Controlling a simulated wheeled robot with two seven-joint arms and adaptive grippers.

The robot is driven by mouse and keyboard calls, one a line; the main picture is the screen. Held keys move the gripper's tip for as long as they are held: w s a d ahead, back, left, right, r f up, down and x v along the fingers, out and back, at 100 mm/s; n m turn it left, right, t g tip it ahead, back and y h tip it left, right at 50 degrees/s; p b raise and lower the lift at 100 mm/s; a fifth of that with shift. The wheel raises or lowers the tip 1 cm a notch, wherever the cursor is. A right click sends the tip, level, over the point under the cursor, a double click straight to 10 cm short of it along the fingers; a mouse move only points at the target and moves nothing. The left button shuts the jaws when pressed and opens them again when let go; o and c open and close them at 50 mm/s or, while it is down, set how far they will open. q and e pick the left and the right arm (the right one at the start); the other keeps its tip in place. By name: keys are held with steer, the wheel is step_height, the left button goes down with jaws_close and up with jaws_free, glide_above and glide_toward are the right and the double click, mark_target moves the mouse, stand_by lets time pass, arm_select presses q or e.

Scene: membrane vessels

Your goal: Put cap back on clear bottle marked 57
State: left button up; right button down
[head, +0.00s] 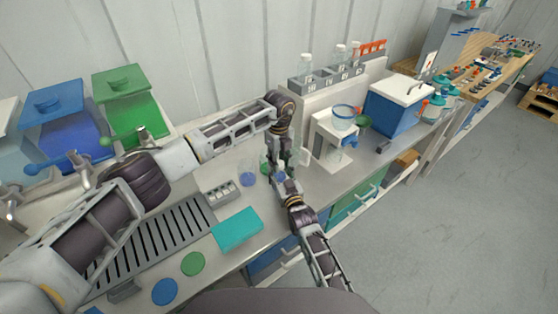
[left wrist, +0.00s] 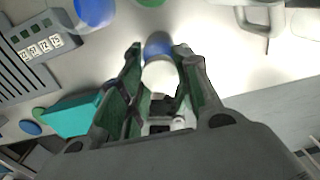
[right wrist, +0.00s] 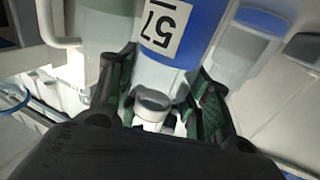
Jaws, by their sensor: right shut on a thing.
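The clear bottle marked 57 (right wrist: 172,35) holds blue liquid. Its label and the bottle appear upside down in the right wrist view. My right gripper (right wrist: 163,75) is shut on its body. In the head view the bottle is small and partly hidden by both grippers. My left gripper (head: 279,160) points down over the same spot. In the left wrist view a round white top, apparently the cap (left wrist: 160,76), lies between the left fingers, with blue liquid just beyond it. I cannot tell whether those fingers press on the cap or whether it is seated on the bottle.
A beaker of blue liquid (head: 248,179) and a green one stand close to the left of the grippers. A small numbered rack (head: 221,192) and a teal pad (head: 237,230) lie nearer. A white stand (head: 330,140) and a blue cooler (head: 392,110) are to the right.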

arm_select(q)
steer(key=shift+c, duration=1.2)
steer(key=shift+m, duration=1.7)
steer(key=o, duration=1.1)
steer(key=shift+o, duration=0.2)
steer(key=shift+r, duration=0.15)
steer(key=shift+r, duration=2.15)
steer(key=shift+c, duration=0.2)
